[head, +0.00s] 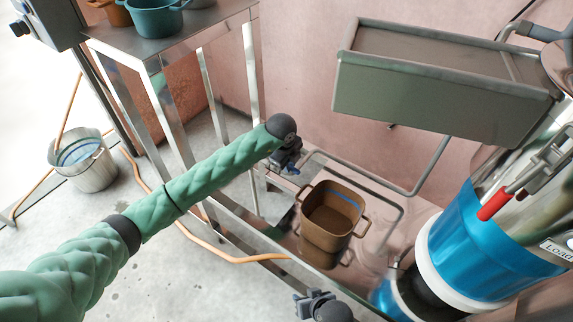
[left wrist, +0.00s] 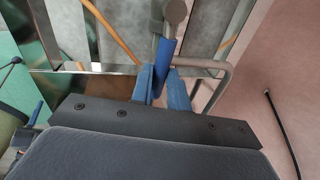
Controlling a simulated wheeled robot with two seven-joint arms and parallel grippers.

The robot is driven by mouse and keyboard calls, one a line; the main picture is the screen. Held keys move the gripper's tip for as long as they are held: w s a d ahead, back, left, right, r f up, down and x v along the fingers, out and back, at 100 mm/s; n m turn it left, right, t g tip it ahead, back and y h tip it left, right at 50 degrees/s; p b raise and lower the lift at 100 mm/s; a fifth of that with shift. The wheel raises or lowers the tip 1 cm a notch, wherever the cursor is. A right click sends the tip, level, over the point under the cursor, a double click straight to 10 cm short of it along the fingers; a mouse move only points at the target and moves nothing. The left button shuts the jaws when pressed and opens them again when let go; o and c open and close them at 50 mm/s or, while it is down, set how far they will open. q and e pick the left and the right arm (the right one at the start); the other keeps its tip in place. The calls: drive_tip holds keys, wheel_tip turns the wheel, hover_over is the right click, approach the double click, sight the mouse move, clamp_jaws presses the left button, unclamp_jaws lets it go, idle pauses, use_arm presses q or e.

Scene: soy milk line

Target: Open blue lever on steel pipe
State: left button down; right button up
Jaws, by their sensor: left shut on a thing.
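My left gripper (head: 289,165) is beside the steel frame in the head view, at the end of my green-sleeved arm. In the left wrist view its two blue fingers (left wrist: 163,90) are closed around the blue lever (left wrist: 166,58), which stands between them. The lever's upper end meets a grey steel pipe fitting (left wrist: 175,14). In the head view the lever is mostly hidden by my left gripper and wrist. My right gripper (head: 316,302) is low at the bottom edge of the head view, apart from the lever; its fingers are not clear.
A brown square pot (head: 331,222) stands on a low steel shelf right of my left gripper. A steel rack (head: 150,58) with pots is at upper left. A metal bucket (head: 92,176) stands on the floor. A blue-banded steel machine (head: 465,235) with a red handle (head: 494,205) is at right.

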use_arm(q)
drive_tip(key=shift+w+d+n, duration=0.1)
drive_tip(key=shift+w+n, duration=0.1)
drive_tip(key=shift+n, duration=0.2)
use_arm(e)
drive_tip(key=shift+w+d+r, duration=0.1)
drive_tip(key=shift+w+r, duration=0.05)
drive_tip(key=shift+r, duration=0.1)
use_arm(q)
drive_tip(key=shift+r, duration=0.1)
drive_tip(key=c, duration=1.3)
unclamp_jaws()
drive_tip(key=shift+c, duration=0.2)
use_arm(e)
drive_tip(key=shift+s+f, duration=0.25)
drive_tip(key=shift+s, duration=0.2)
drive_tip(key=shift+w, duration=0.1)
